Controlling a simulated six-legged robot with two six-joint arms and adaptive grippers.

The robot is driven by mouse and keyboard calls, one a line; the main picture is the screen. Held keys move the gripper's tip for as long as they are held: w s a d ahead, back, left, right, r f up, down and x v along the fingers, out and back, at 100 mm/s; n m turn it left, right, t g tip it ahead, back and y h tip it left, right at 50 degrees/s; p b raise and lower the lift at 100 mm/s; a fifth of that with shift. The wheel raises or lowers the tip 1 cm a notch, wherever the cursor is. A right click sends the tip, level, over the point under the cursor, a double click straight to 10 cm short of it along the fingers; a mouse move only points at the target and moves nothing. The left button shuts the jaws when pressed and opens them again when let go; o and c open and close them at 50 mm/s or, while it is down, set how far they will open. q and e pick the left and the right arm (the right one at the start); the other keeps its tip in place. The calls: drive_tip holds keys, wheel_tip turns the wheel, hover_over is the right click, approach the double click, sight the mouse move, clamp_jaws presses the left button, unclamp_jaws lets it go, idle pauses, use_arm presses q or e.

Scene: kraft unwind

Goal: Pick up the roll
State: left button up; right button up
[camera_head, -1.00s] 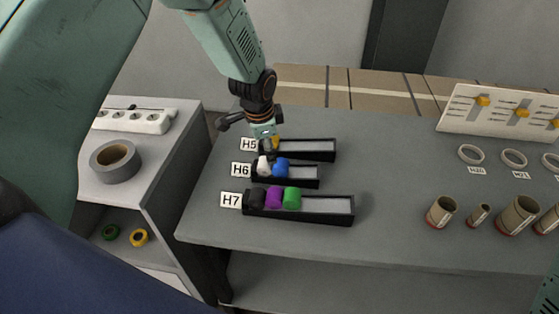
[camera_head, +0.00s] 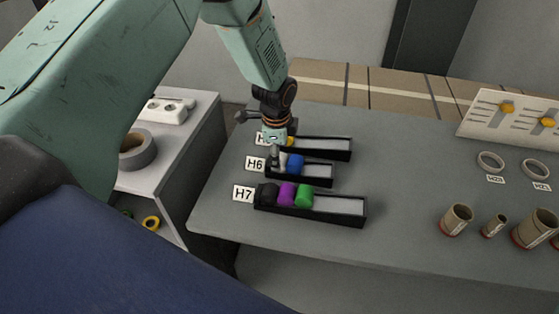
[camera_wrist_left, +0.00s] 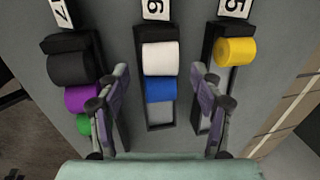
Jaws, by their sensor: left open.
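A white roll (camera_wrist_left: 160,59) and a blue roll (camera_wrist_left: 160,88) lie in a row in the black tray labelled H6 (camera_head: 318,174). The blue roll (camera_head: 296,164) shows well in the head view; the white one (camera_head: 283,162) is partly behind a finger. My left gripper (camera_wrist_left: 158,85) is open and empty above this tray, its fingers on either side of the row in the wrist view. It also shows in the head view (camera_head: 275,157). Black (camera_head: 269,194), purple (camera_head: 287,194) and green (camera_head: 304,195) rolls lie in tray H7 (camera_head: 340,206). A yellow roll (camera_wrist_left: 235,51) lies in tray H5 (camera_head: 325,146).
Cardboard tubes (camera_head: 456,220) stand on the right of the grey table (camera_head: 400,180), with flat rings (camera_head: 491,162) behind them. A slider panel (camera_head: 510,118) is at the back right. A side cabinet at left holds a grey tape roll (camera_head: 137,150). The table's middle is clear.

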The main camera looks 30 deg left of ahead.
sight(284, 157)
use_arm(q)
drive_tip(key=shift+a+f, duration=0.2)
drive_tip(key=shift+f, duration=0.9)
drive_tip(key=shift+w+f, duration=0.4)
drive_tip(key=shift+f, duration=0.15)
drive_tip(key=shift+s+r, duration=0.15)
drive_tip(key=shift+s, duration=0.05)
drive_tip(key=c, duration=0.4)
drive_tip(key=shift+w, duration=0.15)
drive_tip(key=c, duration=0.7)
